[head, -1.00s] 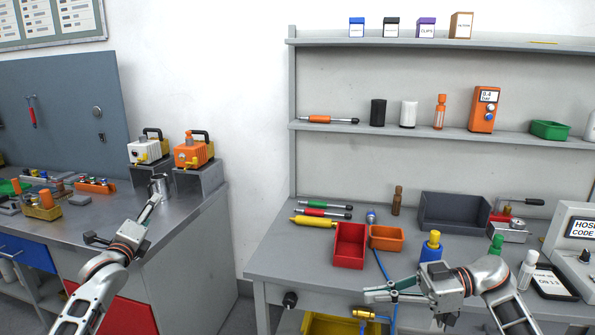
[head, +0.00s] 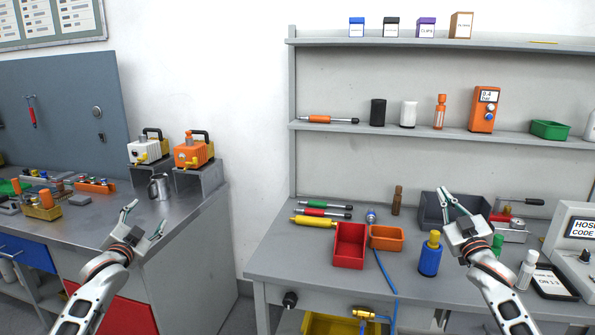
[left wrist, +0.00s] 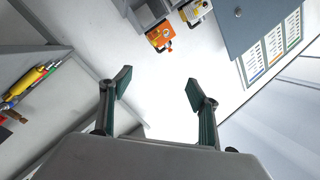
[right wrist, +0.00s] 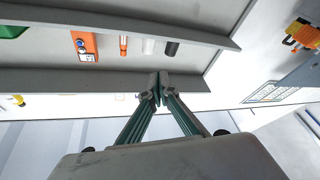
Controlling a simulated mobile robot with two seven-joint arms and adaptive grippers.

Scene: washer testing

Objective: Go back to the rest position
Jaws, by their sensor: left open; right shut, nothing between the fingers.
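My left gripper (head: 143,219) is open and empty in front of the left bench, with its fingers pointing up. In the left wrist view its two fingers (left wrist: 158,92) stand wide apart with nothing between them. My right gripper (head: 449,197) is shut and empty above the right bench, pointing up and in front of the dark grey bin (head: 428,211). In the right wrist view its fingertips (right wrist: 158,84) meet with nothing between them. Both arms reach up from the bottom of the head view.
The right bench (head: 290,255) carries a red bin (head: 350,246), an orange bin (head: 386,237) and a blue cylinder with a yellow top (head: 430,255). Shelves stand behind. A metal jug (head: 159,187) and two pumps are on the left bench. A floor gap separates the benches.

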